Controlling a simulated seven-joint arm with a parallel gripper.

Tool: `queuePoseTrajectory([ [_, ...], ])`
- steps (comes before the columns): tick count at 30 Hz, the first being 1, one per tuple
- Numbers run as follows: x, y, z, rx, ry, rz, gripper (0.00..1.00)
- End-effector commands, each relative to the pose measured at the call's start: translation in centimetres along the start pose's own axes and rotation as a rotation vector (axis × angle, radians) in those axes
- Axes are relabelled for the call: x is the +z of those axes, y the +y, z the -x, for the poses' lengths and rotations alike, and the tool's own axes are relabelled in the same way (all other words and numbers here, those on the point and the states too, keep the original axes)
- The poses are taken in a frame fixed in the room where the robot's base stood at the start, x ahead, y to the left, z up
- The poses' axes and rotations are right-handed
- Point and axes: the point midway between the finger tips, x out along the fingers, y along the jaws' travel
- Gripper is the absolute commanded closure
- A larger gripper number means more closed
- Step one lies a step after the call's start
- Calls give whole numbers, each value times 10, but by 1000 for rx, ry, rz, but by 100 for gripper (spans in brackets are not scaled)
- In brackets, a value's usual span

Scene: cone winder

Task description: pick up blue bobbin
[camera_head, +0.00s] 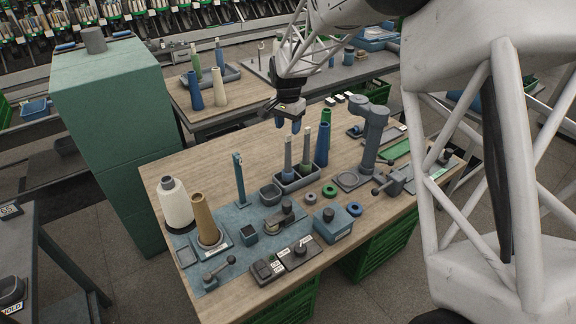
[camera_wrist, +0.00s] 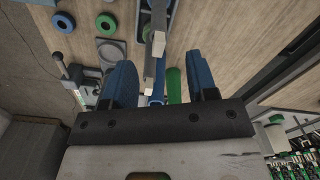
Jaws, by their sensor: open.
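My gripper (camera_head: 289,123) hangs fingers-down above the wooden table, over the back of a grey tray (camera_head: 301,182). Its two blue fingers stand apart in the wrist view (camera_wrist: 161,64), with nothing held. In the tray stand two upright slim grey-topped bobbins, one with a blue lower part (camera_head: 288,171) and one with a green lower part (camera_head: 306,163). The blue one's top is just below the fingers in the head view. A tall blue cone (camera_head: 322,144) stands right behind the tray. Between the fingers, the wrist view shows grey tops and some blue, partly hidden by the gripper.
A green cone (camera_head: 326,116) stands behind the blue cone. A grey post stand (camera_head: 371,140) is to the right, a thin blue-green upright (camera_head: 239,178) to the left. Bare wood lies left of my gripper.

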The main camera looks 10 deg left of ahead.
Motion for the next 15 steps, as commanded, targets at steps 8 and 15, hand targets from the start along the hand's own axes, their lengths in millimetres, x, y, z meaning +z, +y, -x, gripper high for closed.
queuePoseTrajectory([
  [8, 0, 0, -11, 1, -1, 0, 47],
  [15, 0, 0, -25, 0, 0, 0, 47],
])
